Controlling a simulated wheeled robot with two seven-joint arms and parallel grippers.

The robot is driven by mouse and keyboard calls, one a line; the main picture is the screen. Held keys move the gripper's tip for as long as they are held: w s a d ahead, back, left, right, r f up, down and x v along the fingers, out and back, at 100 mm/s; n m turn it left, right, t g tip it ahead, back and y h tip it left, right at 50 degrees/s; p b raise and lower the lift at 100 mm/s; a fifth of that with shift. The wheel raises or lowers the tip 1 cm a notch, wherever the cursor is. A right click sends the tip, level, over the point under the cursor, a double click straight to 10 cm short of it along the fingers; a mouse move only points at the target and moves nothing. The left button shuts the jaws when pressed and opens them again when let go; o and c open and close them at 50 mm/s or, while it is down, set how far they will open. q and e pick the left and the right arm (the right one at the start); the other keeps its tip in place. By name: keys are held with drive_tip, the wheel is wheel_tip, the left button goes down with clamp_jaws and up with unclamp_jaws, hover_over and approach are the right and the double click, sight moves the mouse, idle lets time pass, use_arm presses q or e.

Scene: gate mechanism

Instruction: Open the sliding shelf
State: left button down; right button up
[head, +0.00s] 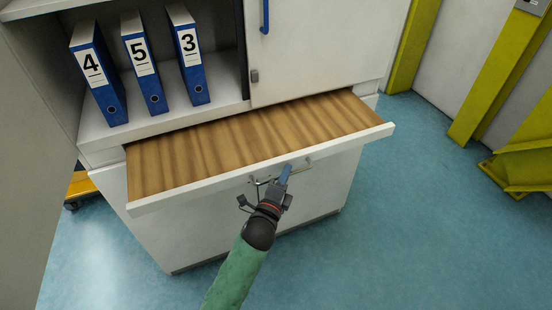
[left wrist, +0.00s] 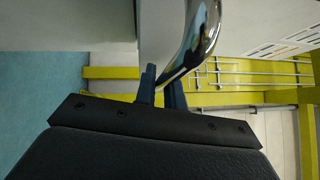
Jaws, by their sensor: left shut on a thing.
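The sliding shelf (head: 240,147) has a striped brown wood top and a white front edge. In the head view it is pulled out from the white cabinet, with much of its top showing. Its curved silver handle (head: 308,162) is on the front edge, and it shows large and shiny in the left wrist view (left wrist: 197,42). My left gripper (head: 284,174) is at the front edge and shut on the handle; its blue fingers (left wrist: 162,88) sit on either side of the bar. My right gripper is not in view.
Blue binders marked 4 (head: 96,78), 5 (head: 145,68) and 3 (head: 190,58) stand in the open compartment above. A white door (head: 330,45) with a blue handle (head: 265,15) is beside them. Yellow posts (head: 505,75) stand at right. The blue floor (head: 430,210) there is clear.

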use_arm(q)
drive_tip(key=shift+s+d, duration=0.2)
drive_tip(key=shift+s, duration=0.35)
drive_tip(key=shift+s+d, duration=0.15)
drive_tip(key=shift+s, duration=0.4)
drive_tip(key=shift+s+d, duration=0.15)
drive_tip(key=shift+s, duration=0.3)
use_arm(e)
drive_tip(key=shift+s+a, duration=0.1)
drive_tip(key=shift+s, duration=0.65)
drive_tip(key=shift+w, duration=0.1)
